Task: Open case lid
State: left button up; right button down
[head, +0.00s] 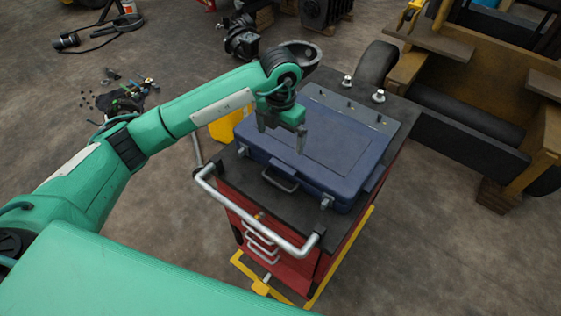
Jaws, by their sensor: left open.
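The blue case (335,150) lies flat on top of a red tool cart, its lid down. Its dark handle (280,180) is on the front side facing me, with a silver latch (326,201) to the right of it and another (243,150) to the left. My left gripper (282,143) points down over the left part of the lid, fingers apart and nothing between them. I cannot tell whether the fingertips touch the lid. My right gripper is not in view.
The red cart (262,231) has a silver push bar (255,222) at its front edge and a yellow base frame. A wooden and black forklift structure (470,110) is at the right. Floor at the lower right is clear.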

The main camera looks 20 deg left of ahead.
aim_at(281, 168)
pick_arm(q)
notch_tip(281, 168, down, 11)
jog(key=p, duration=0.4)
jog(key=shift+f, duration=0.55)
